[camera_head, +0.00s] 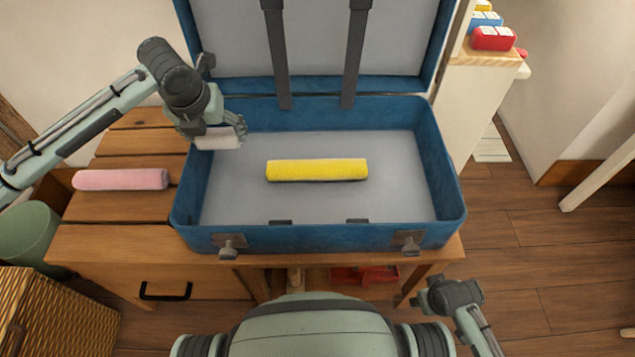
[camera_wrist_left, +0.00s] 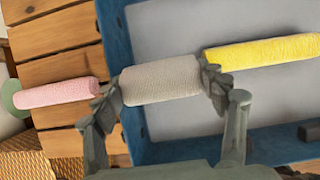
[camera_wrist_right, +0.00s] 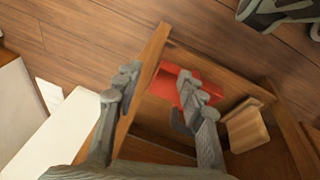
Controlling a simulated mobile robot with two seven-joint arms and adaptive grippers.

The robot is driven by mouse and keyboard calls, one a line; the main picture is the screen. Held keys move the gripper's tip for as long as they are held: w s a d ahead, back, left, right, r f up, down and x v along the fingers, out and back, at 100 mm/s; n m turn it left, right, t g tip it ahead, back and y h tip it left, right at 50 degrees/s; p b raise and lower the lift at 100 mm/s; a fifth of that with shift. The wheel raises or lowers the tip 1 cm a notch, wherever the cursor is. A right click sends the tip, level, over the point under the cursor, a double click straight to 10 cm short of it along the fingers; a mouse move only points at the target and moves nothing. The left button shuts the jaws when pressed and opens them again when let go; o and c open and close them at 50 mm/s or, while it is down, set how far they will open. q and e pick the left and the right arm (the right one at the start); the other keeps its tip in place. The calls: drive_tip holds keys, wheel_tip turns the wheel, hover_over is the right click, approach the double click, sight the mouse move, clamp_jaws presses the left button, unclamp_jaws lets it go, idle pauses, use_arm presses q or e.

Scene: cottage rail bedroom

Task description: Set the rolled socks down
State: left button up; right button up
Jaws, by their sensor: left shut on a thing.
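My left gripper (camera_head: 215,132) is shut on a light grey roll, the rolled socks (camera_head: 219,141), and holds it at the left wall of the open blue suitcase (camera_head: 330,237). In the left wrist view the grey roll (camera_wrist_left: 160,81) lies between both fingers of the gripper (camera_wrist_left: 161,88). The height of the roll over the suitcase is hard to tell. A yellow roll (camera_head: 317,170) lies in the middle of the suitcase. A pink roll (camera_head: 121,180) lies on the wooden top to the left. My right gripper (camera_wrist_right: 158,88) is open and empty.
The suitcase stands on a slatted wooden bench (camera_head: 120,215), its lid (camera_head: 320,45) raised at the back. The grey suitcase floor is bare around the yellow roll. A wicker basket (camera_head: 60,310) and a green bin (camera_head: 28,235) stand at left. A red object (camera_wrist_right: 175,84) sits below.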

use_arm(q)
wheel_tip(320, 180, down, 3)
drive_tip(key=shift+r+b, duration=0.15)
drive_tip(key=shift+b, duration=0.35)
wheel_tip(320, 180, down, 6)
drive_tip(key=shift+f+b, duration=0.15)
drive_tip(key=shift+b, duration=0.15)
wheel_tip(320, 180, down, 3)
drive_tip(key=shift+f, duration=0.4)
drive_tip(key=o, duration=0.8)
use_arm(e)
wheel_tip(320, 180, up, 7)
drive_tip(key=shift+w+f, duration=0.2)
drive_tip(key=shift+w, duration=0.25)
use_arm(q)
drive_tip(key=shift+r, duration=0.1)
use_arm(e)
drive_tip(key=shift+f, duration=0.1)
